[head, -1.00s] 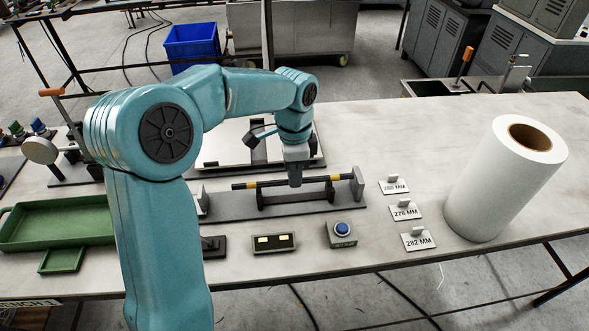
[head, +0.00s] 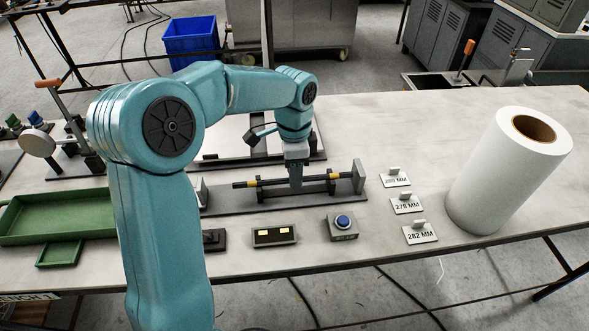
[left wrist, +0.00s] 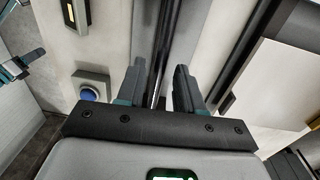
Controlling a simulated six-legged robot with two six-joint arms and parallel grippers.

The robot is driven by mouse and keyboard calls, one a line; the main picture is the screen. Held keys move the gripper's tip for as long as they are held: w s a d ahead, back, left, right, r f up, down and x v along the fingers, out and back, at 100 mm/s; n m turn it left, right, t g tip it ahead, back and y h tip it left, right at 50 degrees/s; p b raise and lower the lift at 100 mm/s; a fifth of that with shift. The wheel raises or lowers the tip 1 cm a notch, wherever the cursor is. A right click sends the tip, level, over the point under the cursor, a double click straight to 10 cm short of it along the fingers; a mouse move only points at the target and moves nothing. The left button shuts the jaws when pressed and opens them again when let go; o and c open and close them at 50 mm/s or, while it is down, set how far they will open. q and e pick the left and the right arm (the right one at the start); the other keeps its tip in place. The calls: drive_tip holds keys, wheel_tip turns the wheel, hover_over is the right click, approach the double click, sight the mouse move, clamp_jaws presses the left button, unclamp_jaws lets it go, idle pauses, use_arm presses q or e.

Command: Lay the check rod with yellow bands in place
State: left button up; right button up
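The check rod (head: 271,182) is dark with a yellow band near each end. It lies lengthwise along the grey fixture (head: 230,203), at its two upright supports, short of the end plate (head: 358,176). I cannot tell for certain whether it rests fully in both supports. My left gripper (head: 295,183) points down at the middle of the rod. In the left wrist view its fingers (left wrist: 160,88) stand apart on either side of the dark rod (left wrist: 162,50), with gaps visible. The fingertips' lower ends are hidden.
A white roll (head: 500,180) stands at right, a green tray (head: 55,218) at left.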

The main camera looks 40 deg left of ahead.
use_arm(q)
drive_tip(key=shift+r, duration=0.1)
drive_tip(key=r, duration=0.5)
drive_tip(key=r+p, duration=0.1)
drive_tip(key=r, duration=1)
drive_tip(key=shift+w+a+p, duration=0.4)
